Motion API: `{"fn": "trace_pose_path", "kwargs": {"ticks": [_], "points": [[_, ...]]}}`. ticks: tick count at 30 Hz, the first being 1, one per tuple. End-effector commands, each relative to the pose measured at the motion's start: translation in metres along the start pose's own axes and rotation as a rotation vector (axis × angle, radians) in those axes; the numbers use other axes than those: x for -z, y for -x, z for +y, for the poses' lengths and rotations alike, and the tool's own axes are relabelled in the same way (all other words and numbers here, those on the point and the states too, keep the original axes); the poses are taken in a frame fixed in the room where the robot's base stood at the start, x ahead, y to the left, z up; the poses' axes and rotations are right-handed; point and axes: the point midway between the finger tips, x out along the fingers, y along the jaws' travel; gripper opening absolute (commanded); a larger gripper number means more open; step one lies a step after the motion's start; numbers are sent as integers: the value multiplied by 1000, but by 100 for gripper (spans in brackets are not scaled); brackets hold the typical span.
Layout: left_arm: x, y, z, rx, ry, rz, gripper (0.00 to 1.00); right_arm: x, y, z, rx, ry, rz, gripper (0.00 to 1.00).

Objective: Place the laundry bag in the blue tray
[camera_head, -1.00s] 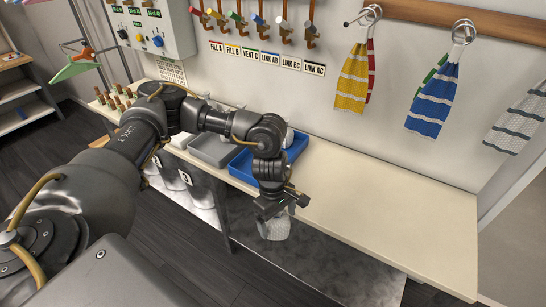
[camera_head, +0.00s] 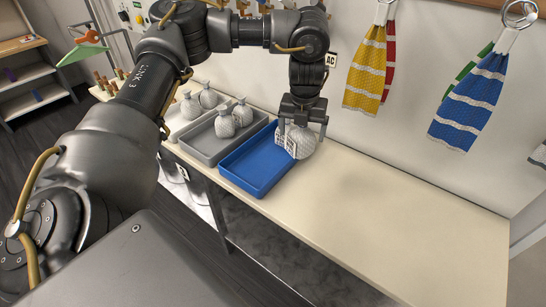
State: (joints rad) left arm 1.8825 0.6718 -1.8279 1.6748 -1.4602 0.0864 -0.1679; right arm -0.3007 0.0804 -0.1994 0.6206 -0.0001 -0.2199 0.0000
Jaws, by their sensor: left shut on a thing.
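The laundry bag (camera_head: 302,142) is a whitish, net-like rounded bag. My left gripper (camera_head: 297,122) is shut on its top and holds it hanging at the right side of the blue tray. The blue tray (camera_head: 248,177) lies on the cream counter, and its visible floor is empty. The bag overlaps the tray's right rim in the picture; I cannot tell whether it touches the rim or the counter. My right gripper is not in view.
A grey tray (camera_head: 206,157) left of the blue one holds similar bags (camera_head: 226,124). A paler tray (camera_head: 173,129) with more bags stands beyond it. The counter (camera_head: 380,215) is clear on the right. Yellow (camera_head: 365,70) and blue (camera_head: 468,103) striped cloths hang on the wall.

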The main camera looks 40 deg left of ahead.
Motion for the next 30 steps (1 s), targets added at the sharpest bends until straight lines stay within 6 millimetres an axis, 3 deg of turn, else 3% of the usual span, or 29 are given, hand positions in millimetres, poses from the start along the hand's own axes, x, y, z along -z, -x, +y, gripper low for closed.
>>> {"fn": "trace_pose_path", "kwargs": {"ticks": [8, 14, 18, 24, 30], "points": [[-18, -18, 33, -1, 13, 4, 56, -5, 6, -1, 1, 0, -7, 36], [-45, -47, 74, -1, 12, 4, 56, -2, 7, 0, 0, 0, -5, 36], [-54, -78, 92, -1, 5, 4, 56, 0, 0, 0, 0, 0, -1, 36], [-63, -99, 105, 1, 0, 1, 56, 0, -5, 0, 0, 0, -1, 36], [-64, -102, 107, 1, -2, -1, 56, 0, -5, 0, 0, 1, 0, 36]]}}
